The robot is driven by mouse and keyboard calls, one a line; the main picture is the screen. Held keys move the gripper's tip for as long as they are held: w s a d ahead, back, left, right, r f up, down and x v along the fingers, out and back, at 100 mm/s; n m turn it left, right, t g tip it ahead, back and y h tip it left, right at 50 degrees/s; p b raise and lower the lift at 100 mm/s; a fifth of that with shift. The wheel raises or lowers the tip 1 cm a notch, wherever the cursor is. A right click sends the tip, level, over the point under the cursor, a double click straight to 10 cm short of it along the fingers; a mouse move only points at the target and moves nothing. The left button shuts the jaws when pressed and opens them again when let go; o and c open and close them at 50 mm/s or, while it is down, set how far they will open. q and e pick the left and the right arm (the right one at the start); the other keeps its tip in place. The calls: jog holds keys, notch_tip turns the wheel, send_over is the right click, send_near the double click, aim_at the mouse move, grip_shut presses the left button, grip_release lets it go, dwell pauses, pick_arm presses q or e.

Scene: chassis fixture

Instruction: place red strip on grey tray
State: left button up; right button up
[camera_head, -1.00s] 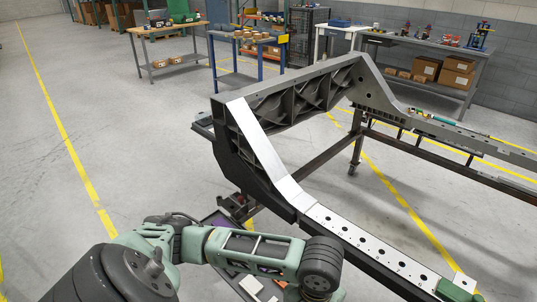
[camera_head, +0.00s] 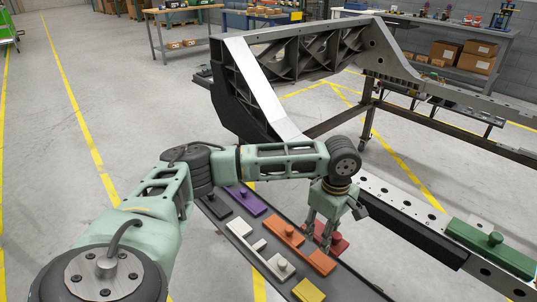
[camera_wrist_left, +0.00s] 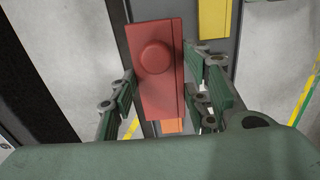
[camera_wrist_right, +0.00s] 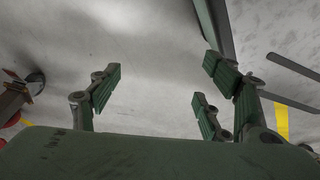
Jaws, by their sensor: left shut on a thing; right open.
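The red strip (camera_head: 338,243) has a round knob and shows from above in the left wrist view (camera_wrist_left: 161,85). My left gripper (camera_head: 325,236) points down over the far right edge of the grey tray (camera_head: 350,284). It is shut on the red strip, with its fingers on either side of it (camera_wrist_left: 165,100). The strip appears over or at the tray, and I cannot tell whether it touches it. My right gripper (camera_wrist_right: 157,82) shows only in the right wrist view, open and empty.
The tray holds a purple strip (camera_head: 250,203), an orange strip (camera_head: 272,229), a yellow strip (camera_head: 308,291), and black and white pieces. A green strip (camera_head: 490,245) lies on the chassis beam (camera_head: 392,200) close to the right. Workbenches stand far back.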

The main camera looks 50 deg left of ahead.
pick_arm(q)
jog(key=shift+w, duration=0.1)
pick_arm(e)
jog(key=shift+w+r, duration=0.1)
pick_arm(q)
jog(key=b, duration=0.2)
send_over(351, 290)
notch_tip(351, 290, down, 7)
notch_tip(351, 290, down, 4)
jog(key=shift+r+b, duration=0.15)
jog(key=shift+b, duration=0.55)
pick_arm(e)
jog(key=w+r, duration=0.4)
jog(key=r, duration=0.6)
jog(key=shift+w+a+r+t, duration=0.25)
jog(key=shift+w+r+t, duration=0.05)
jog(key=shift+r, duration=0.1)
jog(key=shift+f, duration=0.1)
pick_arm(q)
jog(key=shift+f, duration=0.2)
jog(key=o, duration=0.9)
pick_arm(e)
jog(key=shift+f, duration=0.2)
